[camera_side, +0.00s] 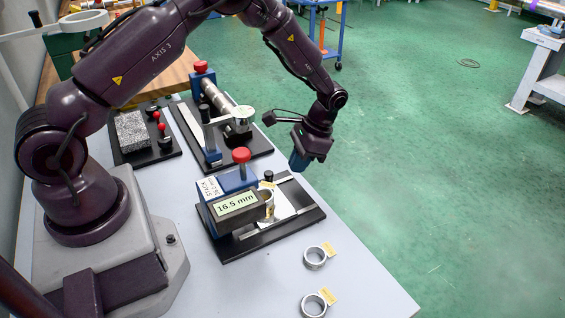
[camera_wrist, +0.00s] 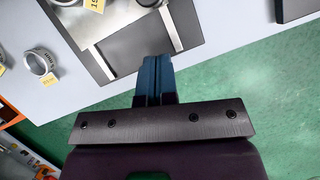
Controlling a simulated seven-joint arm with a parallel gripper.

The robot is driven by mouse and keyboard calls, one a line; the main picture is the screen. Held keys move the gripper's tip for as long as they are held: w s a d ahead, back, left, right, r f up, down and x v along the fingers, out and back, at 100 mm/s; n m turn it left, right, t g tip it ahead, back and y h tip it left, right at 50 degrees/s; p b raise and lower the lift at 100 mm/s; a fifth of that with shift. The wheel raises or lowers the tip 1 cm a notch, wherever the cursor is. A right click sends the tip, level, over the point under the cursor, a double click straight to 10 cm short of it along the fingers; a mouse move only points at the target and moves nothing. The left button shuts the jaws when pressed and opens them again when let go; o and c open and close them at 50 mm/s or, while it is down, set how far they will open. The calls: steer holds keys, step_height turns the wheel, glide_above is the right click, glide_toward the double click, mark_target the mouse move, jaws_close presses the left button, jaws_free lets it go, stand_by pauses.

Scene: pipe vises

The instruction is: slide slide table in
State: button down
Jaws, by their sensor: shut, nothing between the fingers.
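The slide table (camera_side: 289,207) is a bright metal plate on a black base (camera_side: 305,219) in the middle of the bench. A metal ring with a yellow tag (camera_side: 267,198) is on it, partly hidden by the measuring unit (camera_side: 240,203) that reads 16.5 mm. In the wrist view the plate (camera_wrist: 112,19) shows at the top, between two light rails. My gripper (camera_side: 297,168) has blue fingers and is above the base's far right side. In the wrist view its fingers (camera_wrist: 156,62) are shut and empty, overlapping the base's outer edge. Contact with the plate cannot be seen.
Two loose tagged rings (camera_side: 315,258) (camera_side: 314,304) lie on the bench near its front right edge. A second vise with a red knob (camera_side: 201,67) and a black board with a grey block (camera_side: 132,132) stand behind. Open green floor lies beyond the bench edge.

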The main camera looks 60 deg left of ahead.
mark_target(282, 186)
steer(key=shift+s+a+r, duration=0.1)
steer(key=shift+s+a, duration=0.2)
steer(key=shift+s, duration=0.6)
steer(key=shift+s+a+r, duration=0.1)
steer(key=shift+s+a, duration=0.15)
steer(key=shift+s, duration=0.65)
steer(key=shift+s, duration=2.7)
steer(key=shift+f, duration=0.1)
steer(key=shift+w, duration=0.1)
